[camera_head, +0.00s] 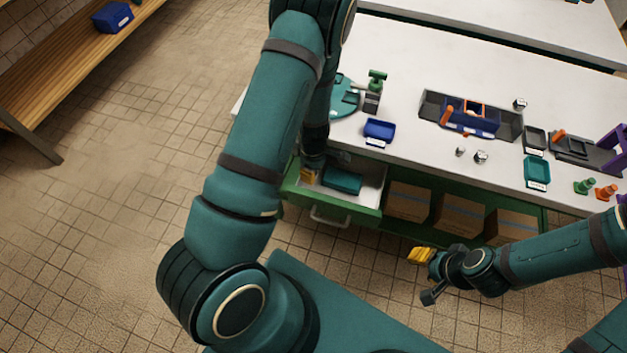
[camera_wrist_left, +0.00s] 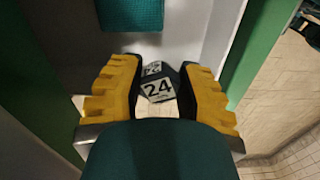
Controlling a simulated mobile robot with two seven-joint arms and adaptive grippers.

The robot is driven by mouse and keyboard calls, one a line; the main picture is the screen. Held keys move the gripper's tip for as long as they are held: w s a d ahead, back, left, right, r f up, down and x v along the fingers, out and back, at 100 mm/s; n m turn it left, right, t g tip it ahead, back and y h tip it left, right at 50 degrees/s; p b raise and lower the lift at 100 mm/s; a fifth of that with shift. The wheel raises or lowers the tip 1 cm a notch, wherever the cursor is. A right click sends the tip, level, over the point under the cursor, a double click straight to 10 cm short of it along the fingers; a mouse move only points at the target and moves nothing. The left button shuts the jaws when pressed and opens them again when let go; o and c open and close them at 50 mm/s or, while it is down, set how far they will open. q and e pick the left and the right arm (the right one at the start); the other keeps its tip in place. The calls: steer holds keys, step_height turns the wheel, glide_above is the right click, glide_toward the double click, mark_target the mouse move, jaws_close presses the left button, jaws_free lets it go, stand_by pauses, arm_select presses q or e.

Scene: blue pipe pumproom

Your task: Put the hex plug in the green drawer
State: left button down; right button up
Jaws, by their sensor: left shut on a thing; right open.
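The hex plug (camera_wrist_left: 157,86) is dark with white labels reading 24. In the left wrist view it sits between the yellow fingers of my left gripper (camera_wrist_left: 160,80), which is shut on it. The green drawer (camera_head: 335,209) is pulled open under the near edge of the bench. In the head view my left gripper (camera_head: 310,175) is down at the left part of the drawer, mostly hidden by my arm; the plug cannot be made out there. My right gripper (camera_head: 428,275) is open and empty in front of the bench.
A teal box (camera_head: 342,181) lies in the drawer and also shows in the left wrist view (camera_wrist_left: 131,15). Cardboard boxes (camera_head: 461,213) stand under the bench. On the bench top are a blue tray (camera_head: 380,130), a dark organizer (camera_head: 433,105) and a teal tray (camera_head: 537,171).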

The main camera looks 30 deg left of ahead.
arm_select(q)
steer(key=shift+f+b, duration=0.7)
steer(key=shift+f, duration=1.7)
steer(key=shift+r, duration=0.1)
steer(key=shift+f, duration=0.2)
steer(key=c, duration=0.7)
jaws_free()
steer(key=shift+r, duration=0.1)
